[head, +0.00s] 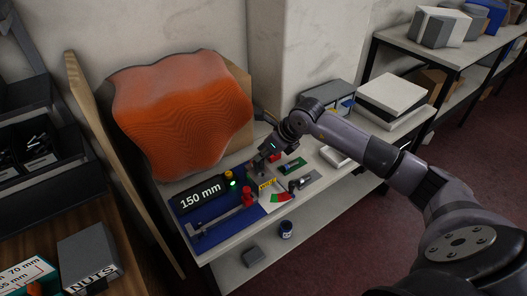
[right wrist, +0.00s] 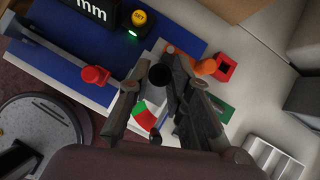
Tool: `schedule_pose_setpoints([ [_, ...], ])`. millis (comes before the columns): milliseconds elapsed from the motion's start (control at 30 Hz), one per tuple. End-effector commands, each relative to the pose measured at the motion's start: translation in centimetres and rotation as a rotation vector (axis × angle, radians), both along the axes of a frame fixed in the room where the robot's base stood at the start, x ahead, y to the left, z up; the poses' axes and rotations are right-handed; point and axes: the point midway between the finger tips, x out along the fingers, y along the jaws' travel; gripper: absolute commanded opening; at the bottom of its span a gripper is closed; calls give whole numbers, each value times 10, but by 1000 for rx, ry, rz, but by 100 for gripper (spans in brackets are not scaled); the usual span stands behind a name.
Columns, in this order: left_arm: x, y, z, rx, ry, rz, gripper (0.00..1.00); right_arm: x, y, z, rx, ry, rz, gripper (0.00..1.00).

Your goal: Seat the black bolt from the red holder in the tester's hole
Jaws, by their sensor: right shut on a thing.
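My right gripper (head: 261,160) is low over the table, beside the black display box. In the right wrist view my right gripper (right wrist: 154,70) is shut on the black bolt (right wrist: 160,77), whose dark round end shows between the fingers. I cannot make out the tester's hole. My left gripper is not in view.
A black display (head: 201,193) reads 150 mm, near a yellow button (right wrist: 138,17). A caliper with a red knob (right wrist: 95,75) lies on a blue mat (right wrist: 45,22). A white compartment tray (right wrist: 273,158) is at lower right. A large orange wavy panel (head: 183,110) stands behind.

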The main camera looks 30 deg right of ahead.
Motion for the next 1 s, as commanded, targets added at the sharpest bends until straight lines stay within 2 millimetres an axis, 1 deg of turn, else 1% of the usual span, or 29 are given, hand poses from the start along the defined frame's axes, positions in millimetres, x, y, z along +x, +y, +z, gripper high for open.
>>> schedule_pose_setpoints([
  [33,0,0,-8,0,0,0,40,0,0,-9,-1,0,-1,0],
  [233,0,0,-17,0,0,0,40,0,0,-19,0,-1,-1,0],
  [767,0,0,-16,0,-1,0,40,0,0,-19,0,-1,0,0],
  [1000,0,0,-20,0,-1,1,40,0,0,-20,0,-1,0,0],
])
